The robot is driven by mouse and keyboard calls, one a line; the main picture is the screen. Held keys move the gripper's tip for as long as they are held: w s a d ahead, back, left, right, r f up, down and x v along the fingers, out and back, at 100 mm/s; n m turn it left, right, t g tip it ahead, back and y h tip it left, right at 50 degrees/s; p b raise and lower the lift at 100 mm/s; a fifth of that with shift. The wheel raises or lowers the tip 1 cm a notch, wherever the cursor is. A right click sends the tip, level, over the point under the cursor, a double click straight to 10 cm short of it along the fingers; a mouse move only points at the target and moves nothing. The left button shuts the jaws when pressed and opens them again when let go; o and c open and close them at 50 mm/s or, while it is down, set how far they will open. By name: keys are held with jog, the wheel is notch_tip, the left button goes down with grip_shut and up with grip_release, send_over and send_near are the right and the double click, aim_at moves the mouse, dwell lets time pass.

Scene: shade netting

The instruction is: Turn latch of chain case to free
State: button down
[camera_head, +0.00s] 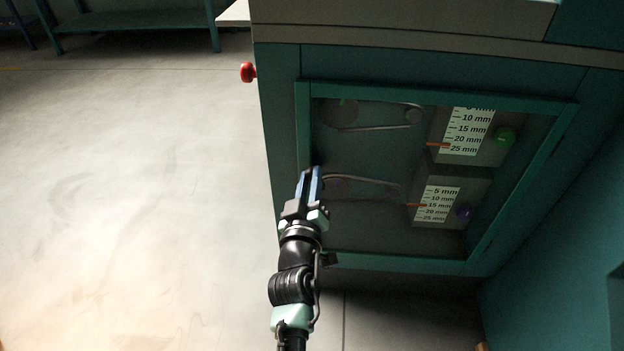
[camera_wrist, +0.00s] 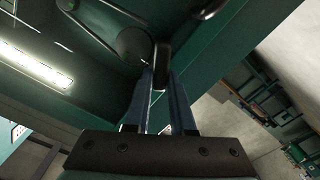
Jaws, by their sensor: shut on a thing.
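The chain case (camera_head: 303,130) is a teal cabinet with a green-framed see-through cover; it fills the right of the head view. My gripper (camera_head: 311,172) reaches up to the left side of this frame. In the wrist view, my gripper (camera_wrist: 161,82) has its two blue-grey fingers closed on the latch (camera_wrist: 162,62), a dark rounded bar at the edge of the green frame (camera_wrist: 200,50). In the head view, the latch is hidden or too dark to make out by the fingertips. Its exact turn angle is hard to tell.
Behind the cover are rollers, chain runs and two millimetre scales (camera_head: 467,131) (camera_head: 436,204) with orange pointers. A red button (camera_head: 248,72) sticks out at the cabinet's upper left. Open grey floor (camera_head: 130,190) lies left; a teal bench (camera_head: 135,22) stands behind.

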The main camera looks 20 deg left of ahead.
jog(key=n, duration=0.3)
jog(key=f+n, duration=0.1)
jog(key=n, duration=0.7)
jog(key=shift+s+a+f, duration=0.1)
jog(key=shift+a+f, duration=0.05)
jog(key=shift+a, duration=0.15)
jog(key=shift+n, duration=0.4)
jog(key=c, duration=0.8)
grip_release()
jog(key=shift+o, duration=0.2)
jog(key=p+v, duration=0.2)
jog(key=v, duration=1.1)
